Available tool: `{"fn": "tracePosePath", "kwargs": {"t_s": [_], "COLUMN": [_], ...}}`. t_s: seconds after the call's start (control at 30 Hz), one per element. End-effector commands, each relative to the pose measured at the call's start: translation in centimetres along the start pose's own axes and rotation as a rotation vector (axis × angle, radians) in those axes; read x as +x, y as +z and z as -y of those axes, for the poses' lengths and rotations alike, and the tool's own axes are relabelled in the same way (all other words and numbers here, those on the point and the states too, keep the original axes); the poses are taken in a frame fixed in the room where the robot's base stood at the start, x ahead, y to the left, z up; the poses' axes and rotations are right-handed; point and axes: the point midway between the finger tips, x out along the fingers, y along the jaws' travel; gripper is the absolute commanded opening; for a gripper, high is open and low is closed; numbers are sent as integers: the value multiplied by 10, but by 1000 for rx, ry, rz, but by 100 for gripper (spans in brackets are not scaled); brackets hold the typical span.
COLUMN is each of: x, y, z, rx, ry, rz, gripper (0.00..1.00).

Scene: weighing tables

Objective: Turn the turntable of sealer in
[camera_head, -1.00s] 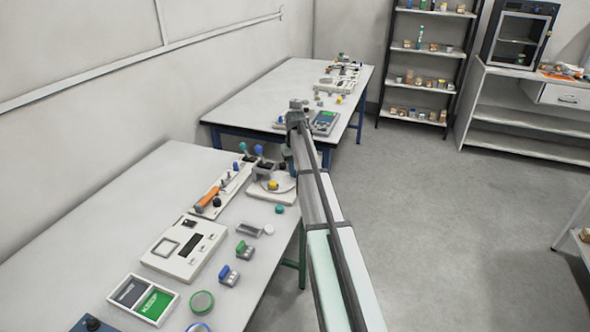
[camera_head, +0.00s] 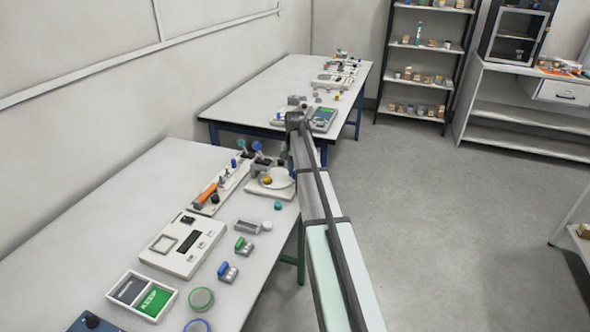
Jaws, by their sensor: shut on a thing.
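The sealer (camera_head: 256,190) stands near the right edge of the near table, a pale base with a dark upper part and a blue knob. Its turntable (camera_head: 281,180) is a white round disc on that base, with an orange-yellow piece (camera_head: 267,180) on its left part. My arm reaches forward and bends down at the table's edge. My gripper (camera_head: 283,160) is small and dark at the back edge of the turntable, partly hidden by my own arm. It is shut at the turntable; its exact contact is too small to make out.
Left of the sealer lies a tray with an orange-handled tool (camera_head: 205,196). A white device (camera_head: 182,246), a green KEEP tray (camera_head: 155,299), small blocks and round pieces stand nearer. A second table (camera_head: 270,90) is behind. The floor on the right is clear.

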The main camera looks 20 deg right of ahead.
Motion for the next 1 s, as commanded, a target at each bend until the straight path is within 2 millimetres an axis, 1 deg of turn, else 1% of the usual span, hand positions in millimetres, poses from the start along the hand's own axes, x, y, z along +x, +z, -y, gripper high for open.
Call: {"fn": "tracePosePath", "kwargs": {"t_s": [0.47, 1.0], "x": [0, 0], "y": [18, 36], "z": [-1, 3], "rx": [238, 508], "ry": [0, 0], "rz": [-1, -1], "gripper": [0, 0]}}
